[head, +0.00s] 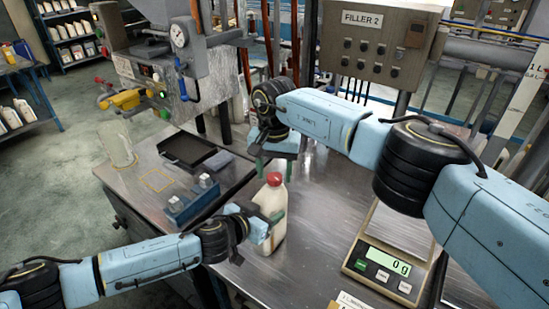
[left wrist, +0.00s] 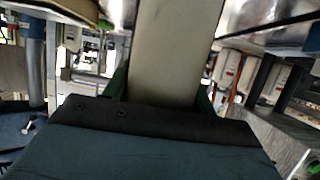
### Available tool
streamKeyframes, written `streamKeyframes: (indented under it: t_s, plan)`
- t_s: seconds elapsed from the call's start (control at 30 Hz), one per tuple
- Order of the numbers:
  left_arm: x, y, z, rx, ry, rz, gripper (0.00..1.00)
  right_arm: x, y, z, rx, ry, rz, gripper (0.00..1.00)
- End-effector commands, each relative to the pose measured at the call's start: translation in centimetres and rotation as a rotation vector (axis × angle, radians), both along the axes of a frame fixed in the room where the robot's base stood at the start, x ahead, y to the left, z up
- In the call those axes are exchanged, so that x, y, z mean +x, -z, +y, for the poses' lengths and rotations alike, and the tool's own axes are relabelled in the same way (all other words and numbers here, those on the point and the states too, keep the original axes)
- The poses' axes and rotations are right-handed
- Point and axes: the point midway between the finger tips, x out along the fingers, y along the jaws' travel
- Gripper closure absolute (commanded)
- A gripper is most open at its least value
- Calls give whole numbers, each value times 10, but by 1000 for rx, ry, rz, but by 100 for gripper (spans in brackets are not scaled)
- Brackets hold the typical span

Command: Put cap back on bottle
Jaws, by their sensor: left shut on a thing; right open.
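The cream-coloured bottle (head: 268,207) stands upright on the steel table. The red cap (head: 274,179) sits at the top of its neck; I cannot tell how firmly it is seated. My left gripper (head: 272,232) is shut on the bottle's body from the left side. In the left wrist view the pale bottle body (left wrist: 175,50) fills the space between the fingers. My right gripper (head: 276,167) is open, pointing down just above the red cap, with a finger to each side. Whether its fingers touch the cap is unclear.
A scale (head: 390,263) reading 0 g is at the right. A blue holder (head: 192,203), a dark tray (head: 187,149) and a clear jar (head: 117,145) are at the left. The filler machine (head: 160,80) and a control box (head: 372,42) stand behind. Table between bottle and scale is clear.

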Motion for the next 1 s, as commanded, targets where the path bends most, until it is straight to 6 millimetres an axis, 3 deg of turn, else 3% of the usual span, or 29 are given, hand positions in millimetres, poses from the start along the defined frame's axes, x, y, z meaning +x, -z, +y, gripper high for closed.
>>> streamKeyframes:
  t_s: [0.37, 0.73, 1.0]
  plan:
    - [-1, 2, -1, -1, 1, 5, 100, 0, 7, 0, 0, 0, -1, 48]
    - [-1, 2, -1, -1, 1, 5, 100, 0, 6, 0, 0, 0, -1, 94]
    - [-1, 2, -1, -1, 1, 5, 100, 0, 6, 0, 0, 38, -1, 95]
